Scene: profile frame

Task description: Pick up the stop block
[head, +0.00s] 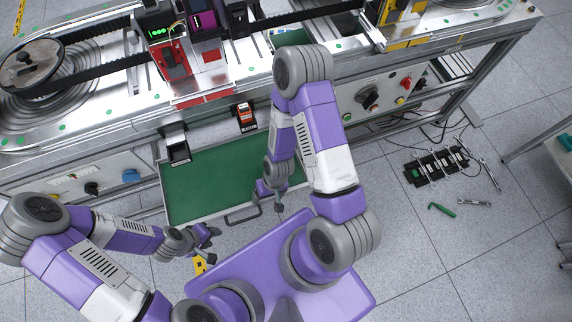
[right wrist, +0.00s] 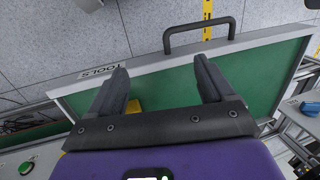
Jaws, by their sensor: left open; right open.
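My right gripper (head: 268,202) is open above the front part of a pulled-out drawer with a green floor (head: 205,185). In the right wrist view its two dark fingers (right wrist: 160,70) are spread apart, with nothing held between them. A small yellow piece (right wrist: 133,105) shows beside the left finger, partly hidden by the finger and gripper body. It may be the stop block, but I cannot tell for sure. In the head view my right arm hides part of the drawer.
The drawer has a dark handle (head: 242,215) and a "TOOLS" label (right wrist: 98,72). A conveyor bench (head: 95,105) stands behind it. Yellow marking (head: 200,265) is on the floor.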

